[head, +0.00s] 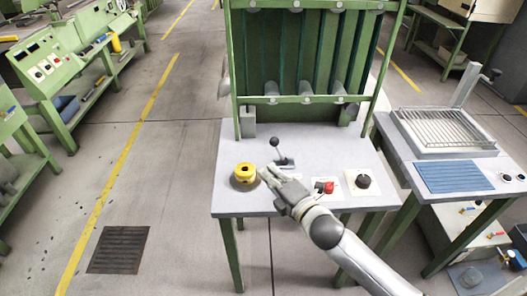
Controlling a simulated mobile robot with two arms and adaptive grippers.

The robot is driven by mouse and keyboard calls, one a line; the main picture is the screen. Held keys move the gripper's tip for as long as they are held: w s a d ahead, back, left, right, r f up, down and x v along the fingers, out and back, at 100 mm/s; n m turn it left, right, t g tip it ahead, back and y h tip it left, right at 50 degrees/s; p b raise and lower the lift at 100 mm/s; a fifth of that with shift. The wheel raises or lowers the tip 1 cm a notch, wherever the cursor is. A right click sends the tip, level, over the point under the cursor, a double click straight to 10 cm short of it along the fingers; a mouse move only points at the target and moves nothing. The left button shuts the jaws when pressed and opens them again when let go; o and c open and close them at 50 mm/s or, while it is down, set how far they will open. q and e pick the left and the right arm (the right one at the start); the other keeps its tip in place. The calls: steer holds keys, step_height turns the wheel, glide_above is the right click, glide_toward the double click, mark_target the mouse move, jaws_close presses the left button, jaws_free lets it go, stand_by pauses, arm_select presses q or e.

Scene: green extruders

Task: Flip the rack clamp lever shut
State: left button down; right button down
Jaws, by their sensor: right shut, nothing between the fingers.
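The lever (279,150), a thin rod with a black ball on top, stands up from a small base on the grey table. It leans a little to the left, and I take it as the rack clamp lever. The green rack (240,80) with tall dark green slots stands behind it. My right gripper (265,172) is shut and empty, low over the table in front of the lever. Its fingertips are just right of the yellow knob; I cannot tell if they touch it. My left gripper is not in view.
A yellow round knob (245,172) is at the left of the grey table (232,203). A red switch (327,187) and a black dial (363,181) are to the right of my gripper. A side table with a wire basket (445,128) stands at right. The floor at left is open.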

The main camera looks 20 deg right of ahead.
mark_target(279, 151)
steer(key=shift+w+a, duration=0.15)
steer(key=shift+w, duration=0.2)
steer(key=x, duration=0.9)
steer(key=shift+w+p, duration=0.15)
steer(key=shift+p, duration=0.15)
steer(key=d, duration=0.2)
steer(key=d+p, duration=0.1)
steer(key=shift+d+r, duration=0.1)
steer(key=shift+r, duration=0.15)
steer(key=shift+s+d, duration=0.25)
steer(key=shift+d, duration=0.1)
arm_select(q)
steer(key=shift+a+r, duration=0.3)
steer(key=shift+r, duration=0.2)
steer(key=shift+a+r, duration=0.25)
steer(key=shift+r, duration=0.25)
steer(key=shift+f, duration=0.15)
arm_select(e)
steer(key=shift+d+r, duration=0.1)
